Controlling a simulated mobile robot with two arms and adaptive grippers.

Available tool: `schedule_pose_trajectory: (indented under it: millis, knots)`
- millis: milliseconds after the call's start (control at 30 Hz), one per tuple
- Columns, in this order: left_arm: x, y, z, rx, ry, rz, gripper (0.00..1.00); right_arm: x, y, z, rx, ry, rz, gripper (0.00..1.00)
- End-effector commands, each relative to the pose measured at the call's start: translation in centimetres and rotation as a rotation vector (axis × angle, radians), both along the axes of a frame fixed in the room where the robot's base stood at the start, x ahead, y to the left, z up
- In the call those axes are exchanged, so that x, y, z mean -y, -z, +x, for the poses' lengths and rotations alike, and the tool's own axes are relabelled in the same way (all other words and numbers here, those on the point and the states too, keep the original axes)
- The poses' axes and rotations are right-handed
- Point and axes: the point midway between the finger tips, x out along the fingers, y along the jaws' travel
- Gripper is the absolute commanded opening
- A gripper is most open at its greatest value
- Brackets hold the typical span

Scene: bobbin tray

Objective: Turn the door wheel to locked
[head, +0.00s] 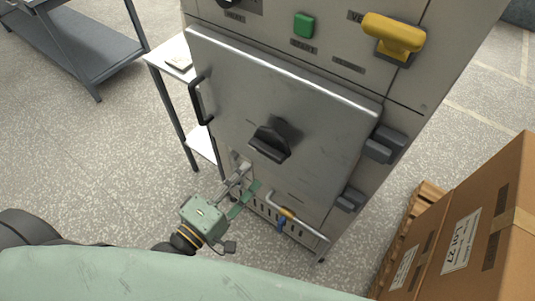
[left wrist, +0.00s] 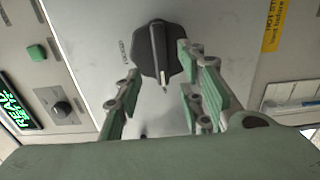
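The door wheel (head: 270,142) is a black knob with a raised bar grip, on the grey cabinet door (head: 300,100). In the left wrist view the wheel (left wrist: 152,55) is seen close up; its bar stands nearly upright, with a pale mark at the lower end. My left gripper (head: 247,179) is below and left of the wheel in the head view. In the left wrist view my left gripper (left wrist: 158,72) is open, its fingers apart on either side of the wheel's lower part; contact is not visible. My right gripper is not in view.
A black door handle (head: 201,101) is at the door's left edge, with dark hinges (head: 385,145) at its right. Above are a green button (head: 304,25) and a yellow handle (head: 394,35). A metal rail (head: 310,229) runs below. Cardboard boxes (head: 440,240) stand at right.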

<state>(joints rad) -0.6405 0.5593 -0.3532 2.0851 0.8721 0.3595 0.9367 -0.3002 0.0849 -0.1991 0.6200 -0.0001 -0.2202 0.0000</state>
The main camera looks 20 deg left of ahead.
Motion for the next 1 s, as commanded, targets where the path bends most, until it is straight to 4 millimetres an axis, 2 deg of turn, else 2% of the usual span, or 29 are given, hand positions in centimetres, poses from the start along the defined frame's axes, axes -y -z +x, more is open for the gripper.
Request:
schedule_pose_trajectory:
  millis: [300, 500, 867, 1000]
  knots:
    - [1.6, -0.3, 4.5, 0.004, -0.001, 0.000, 0.36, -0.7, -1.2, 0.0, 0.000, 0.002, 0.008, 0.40]
    - [2.3, -0.1, 6.5, 0.003, 0.000, 0.003, 0.36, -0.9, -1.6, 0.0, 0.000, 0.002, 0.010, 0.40]
    - [2.6, 0.1, 7.0, 0.000, 0.001, 0.004, 0.36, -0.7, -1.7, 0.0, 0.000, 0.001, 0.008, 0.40]
    - [2.6, 0.1, 7.0, 0.001, 0.001, 0.004, 0.24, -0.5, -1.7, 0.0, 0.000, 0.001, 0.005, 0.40]
